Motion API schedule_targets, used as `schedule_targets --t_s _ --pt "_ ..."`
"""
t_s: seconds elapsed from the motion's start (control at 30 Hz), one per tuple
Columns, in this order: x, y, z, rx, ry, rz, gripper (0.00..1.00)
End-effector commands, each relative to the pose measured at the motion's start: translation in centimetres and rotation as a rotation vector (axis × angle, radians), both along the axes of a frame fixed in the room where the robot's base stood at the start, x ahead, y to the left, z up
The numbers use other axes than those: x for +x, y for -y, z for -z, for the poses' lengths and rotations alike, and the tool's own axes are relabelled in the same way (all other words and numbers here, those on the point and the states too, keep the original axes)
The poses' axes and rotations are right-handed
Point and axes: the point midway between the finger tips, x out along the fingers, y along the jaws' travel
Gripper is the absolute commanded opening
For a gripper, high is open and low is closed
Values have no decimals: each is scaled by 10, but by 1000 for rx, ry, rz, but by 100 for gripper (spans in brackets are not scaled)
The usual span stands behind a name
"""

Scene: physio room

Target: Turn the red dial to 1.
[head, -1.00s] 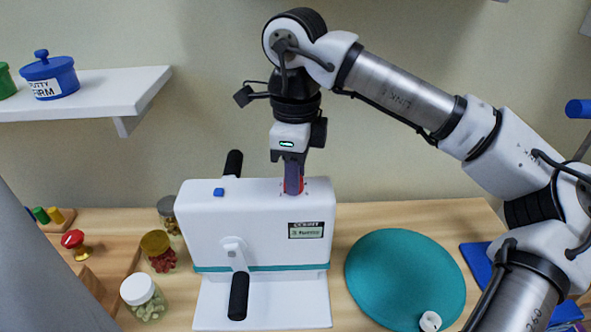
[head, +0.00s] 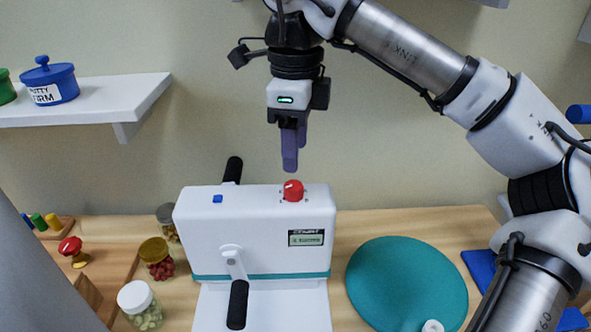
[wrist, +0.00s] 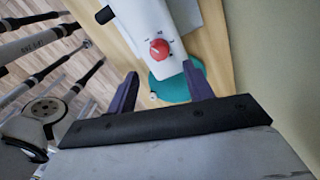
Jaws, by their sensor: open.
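The red dial (head: 293,190) sits on the top face of the white machine (head: 205,240), near its right end. It also shows in the wrist view (wrist: 159,49), with a pale pointer mark and small markings around it that are too small to read for certain. My gripper (head: 289,165) hangs straight above the dial, pointing down, with a clear gap between fingertips and dial. In the wrist view the two purple fingers (wrist: 158,88) stand apart with nothing between them. The small display (head: 306,238) on the machine's front has text I cannot read surely.
A blue button (head: 217,199) is on the machine's top left. Black-handled cranks (head: 238,305) stick out front and back. Jars (head: 157,258) stand at left, a teal disc (head: 405,285) lies at right. A shelf (head: 110,95) is at upper left.

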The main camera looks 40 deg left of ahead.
Motion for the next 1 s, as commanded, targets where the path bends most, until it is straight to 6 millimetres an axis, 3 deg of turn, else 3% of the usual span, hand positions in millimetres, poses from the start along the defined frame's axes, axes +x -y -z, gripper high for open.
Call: schedule_targets --t_s 0.2,0.4,1.0 --pt "0 0 -46 -1 4 2 52" --pt "0 0 -67 -1 1 0 52" --pt "0 0 -71 0 -1 -1 52"
